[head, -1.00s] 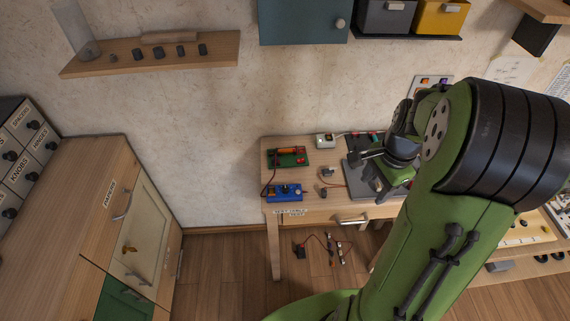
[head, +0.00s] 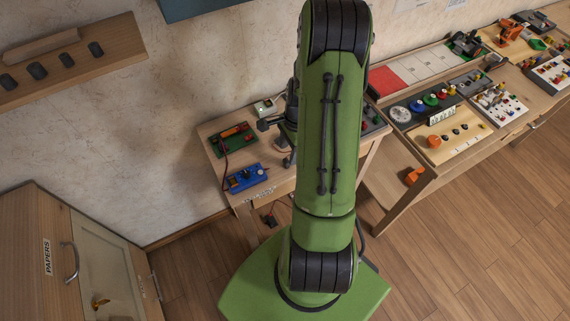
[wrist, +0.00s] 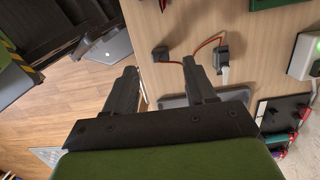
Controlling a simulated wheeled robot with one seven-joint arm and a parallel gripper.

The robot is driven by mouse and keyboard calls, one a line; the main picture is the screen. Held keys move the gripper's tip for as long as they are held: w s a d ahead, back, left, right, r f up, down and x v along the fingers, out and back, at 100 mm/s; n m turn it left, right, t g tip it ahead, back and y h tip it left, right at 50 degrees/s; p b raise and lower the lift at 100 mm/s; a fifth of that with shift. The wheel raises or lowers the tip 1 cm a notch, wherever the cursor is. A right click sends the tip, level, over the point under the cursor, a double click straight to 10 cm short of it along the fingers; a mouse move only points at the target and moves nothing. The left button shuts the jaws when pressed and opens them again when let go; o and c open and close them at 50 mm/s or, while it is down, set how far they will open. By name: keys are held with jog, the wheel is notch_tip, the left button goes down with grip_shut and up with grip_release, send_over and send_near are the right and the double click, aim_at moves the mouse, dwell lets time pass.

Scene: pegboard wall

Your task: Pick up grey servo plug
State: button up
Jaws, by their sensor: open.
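Two small dark grey plugs lie on the wooden table, joined by an orange-red cable (wrist: 205,43). One plug (wrist: 160,54) is just beyond my fingertips in the wrist view. The other plug (wrist: 222,52), with a pale part at its lower end, is to the right of my right finger. I cannot tell for sure which is the servo plug. My gripper (wrist: 160,72) is open, with nothing between its fingers. In the head view my arm covers much of the table, and the plugs cannot be made out clearly.
A green board (head: 232,139) and a blue box (head: 246,178) stand on the table's left part. A white box with a green light (wrist: 306,54) is at the wrist view's right edge. A longer bench with panels (head: 436,131) stands to the right.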

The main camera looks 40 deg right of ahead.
aim_at(287, 160)
jog(key=f, duration=0.3)
jog(key=f+b, duration=0.1)
jog(key=f, duration=0.1)
jog(key=shift+w+a+f, duration=0.2)
jog(key=shift+a, duration=0.15)
jog(key=shift+c, duration=0.4)
grip_shut()
